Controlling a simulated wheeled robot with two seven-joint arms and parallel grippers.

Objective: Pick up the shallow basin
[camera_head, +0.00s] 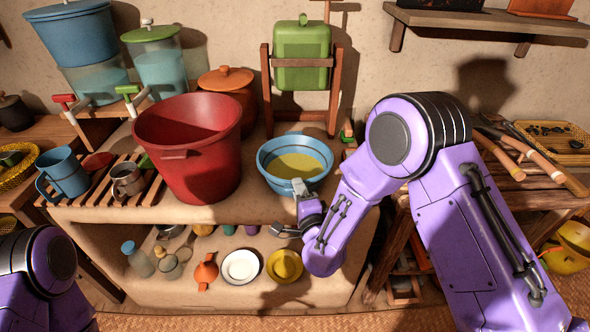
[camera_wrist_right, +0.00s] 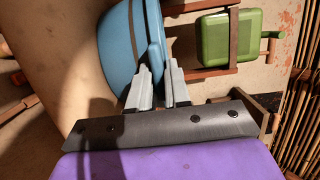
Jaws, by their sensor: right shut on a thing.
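The shallow basin (camera_head: 268,174) is blue outside with a yellowish inside, and sits at the right part of the mud hearth's top. My right gripper (camera_head: 300,188) reaches its front rim from the lower right. In the right wrist view the basin (camera_wrist_right: 118,50) lies at upper left, and the two grey fingers of my right gripper (camera_wrist_right: 158,80) stand on either side of its rim, shut on it. I cannot tell any gap under the basin. Of my left arm only a purple link shows at the lower left; its gripper is out of view.
A large red bucket (camera_head: 185,150) stands left of the basin. Behind it a green canister (camera_head: 302,50) hangs in a wooden frame (camera_head: 266,90), close to the basin. An orange lidded pot (camera_head: 232,90) is behind the bucket. A wooden table (camera_head: 520,195) stands at right.

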